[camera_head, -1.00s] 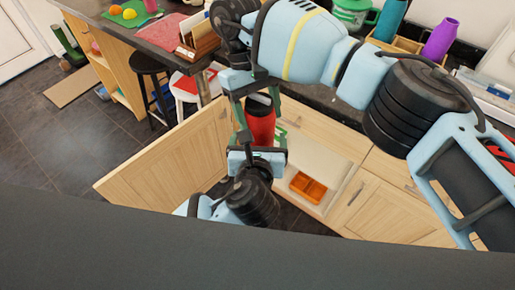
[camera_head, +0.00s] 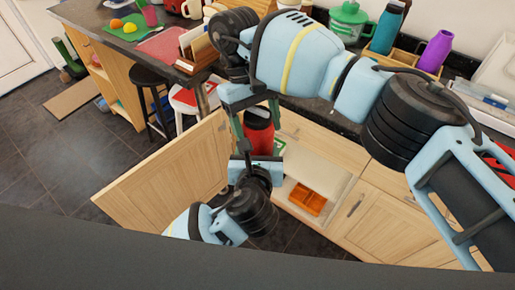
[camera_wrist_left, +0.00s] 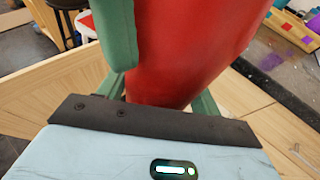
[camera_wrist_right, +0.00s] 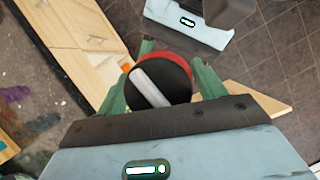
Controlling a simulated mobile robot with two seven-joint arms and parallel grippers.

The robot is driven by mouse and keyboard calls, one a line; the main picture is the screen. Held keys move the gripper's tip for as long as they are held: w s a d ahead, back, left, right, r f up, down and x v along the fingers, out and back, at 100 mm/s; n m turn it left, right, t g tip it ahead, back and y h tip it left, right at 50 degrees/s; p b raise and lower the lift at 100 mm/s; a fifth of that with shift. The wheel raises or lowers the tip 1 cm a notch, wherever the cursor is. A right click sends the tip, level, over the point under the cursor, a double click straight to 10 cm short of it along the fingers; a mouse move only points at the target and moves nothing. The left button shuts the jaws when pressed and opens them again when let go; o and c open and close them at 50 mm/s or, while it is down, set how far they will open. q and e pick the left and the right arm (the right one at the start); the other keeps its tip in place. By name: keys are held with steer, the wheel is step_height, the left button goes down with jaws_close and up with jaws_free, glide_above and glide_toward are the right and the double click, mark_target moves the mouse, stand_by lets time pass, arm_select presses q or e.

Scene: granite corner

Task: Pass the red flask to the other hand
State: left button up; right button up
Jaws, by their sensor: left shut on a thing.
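The red flask (camera_head: 258,138) is upright in the middle of the head view, with a dark lid bearing a grey strip. My left gripper (camera_head: 260,150) is shut on its lower part from below; the left wrist view shows the red body (camera_wrist_left: 180,55) between green fingers. My right gripper (camera_head: 257,124) reaches down from above, with its fingers on either side of the flask's upper part. In the right wrist view the lid (camera_wrist_right: 150,92) and a red rim lie between its fingers. They look open around it; contact is hard to tell.
An open cabinet door (camera_head: 165,170) stands left of the grippers. An orange tray (camera_head: 307,198) lies below right. The counter behind carries a purple bottle (camera_head: 435,52), a teal bottle (camera_head: 387,28) and a green-lidded pot (camera_head: 350,20). Black and white stools stand at the left.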

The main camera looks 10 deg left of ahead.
steer(key=o, duration=0.4)
